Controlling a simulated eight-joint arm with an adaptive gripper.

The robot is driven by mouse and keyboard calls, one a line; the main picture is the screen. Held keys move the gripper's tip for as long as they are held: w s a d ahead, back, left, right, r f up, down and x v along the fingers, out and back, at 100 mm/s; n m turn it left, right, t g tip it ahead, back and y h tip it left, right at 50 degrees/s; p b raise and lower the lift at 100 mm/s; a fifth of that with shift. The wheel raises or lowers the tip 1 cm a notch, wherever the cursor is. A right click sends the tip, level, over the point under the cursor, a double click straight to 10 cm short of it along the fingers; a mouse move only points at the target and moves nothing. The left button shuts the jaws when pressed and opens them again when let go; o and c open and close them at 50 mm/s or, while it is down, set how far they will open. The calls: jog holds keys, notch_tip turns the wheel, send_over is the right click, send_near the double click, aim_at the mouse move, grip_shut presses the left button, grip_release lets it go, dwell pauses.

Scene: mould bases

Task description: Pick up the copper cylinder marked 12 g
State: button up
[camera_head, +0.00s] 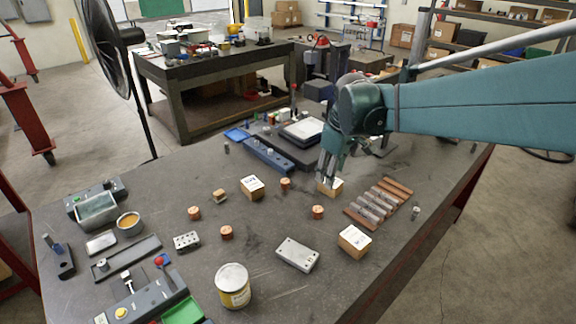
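Several small copper cylinders stand on the dark table: one (194,213) at left, one (227,232) nearer the front, one (285,184) towards the back and one (318,212) right of the middle. Their markings are too small to read, so I cannot tell which is marked 12 g. The finger gap is too small to judge.
A slatted rack (378,204) lies at right. Bare tabletop surrounds the cylinders.

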jog(key=w+a+f+n+g+p, duration=0.2)
jog(key=w+a+f+n+p, duration=0.2)
jog(key=w+a, duration=0.5)
jog(key=n+g+p, duration=0.1)
jog(key=n+p, duration=0.3)
send_near(285, 181)
jog(key=shift+s+d+f+h, duration=0.2)
jog(key=shift+d+f+h, duration=0.1)
jog(key=shift+d+f, duration=0.15)
jog(key=shift+w+a+f, duration=0.35)
jog(key=shift+a+f, duration=0.2)
jog(key=shift+f, duration=0.15)
jog(key=shift+f, duration=0.1)
jog(key=shift+f, duration=1.2)
jog(key=shift+f, duration=0.1)
jog(key=shift+a+f+p, duration=0.15)
jog(key=shift+f+p, duration=0.35)
jog(key=shift+f, duration=2)
